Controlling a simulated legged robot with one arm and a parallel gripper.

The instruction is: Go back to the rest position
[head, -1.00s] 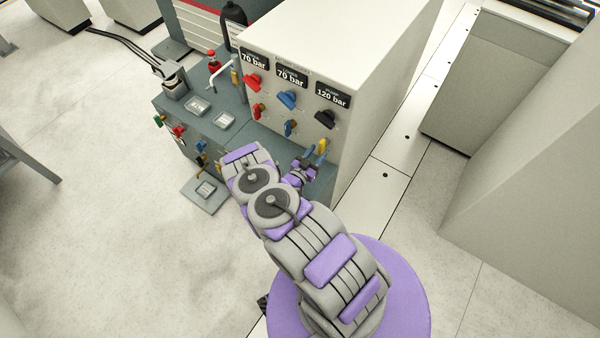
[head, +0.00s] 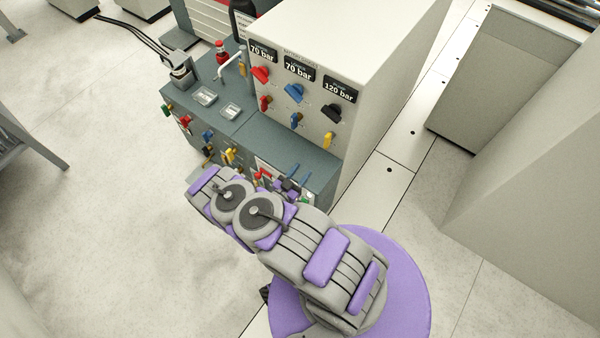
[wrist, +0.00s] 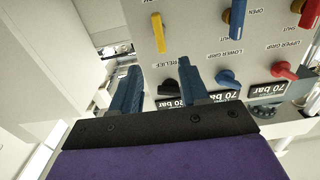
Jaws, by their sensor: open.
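My gripper (head: 291,180) is open and empty in front of the hydraulic cabinet, low beside its front edge in the head view. In the wrist view its two blue fingers (wrist: 157,92) stand apart with nothing between them. The control panel (head: 312,108) carries red, blue and black knobs above and smaller valve handles below. The yellow handle (head: 328,141) hangs on the lower right of the panel and also shows in the wrist view (wrist: 158,33). My folded arm partly hides the cabinet's lower front.
The grey-green bench (head: 230,110) with switches and coloured knobs stands left of the panel. A large beige cabinet (head: 505,85) stands at the right across a floor strip. A grey table (head: 30,140) is at the far left. Open floor (head: 100,240) lies at the lower left.

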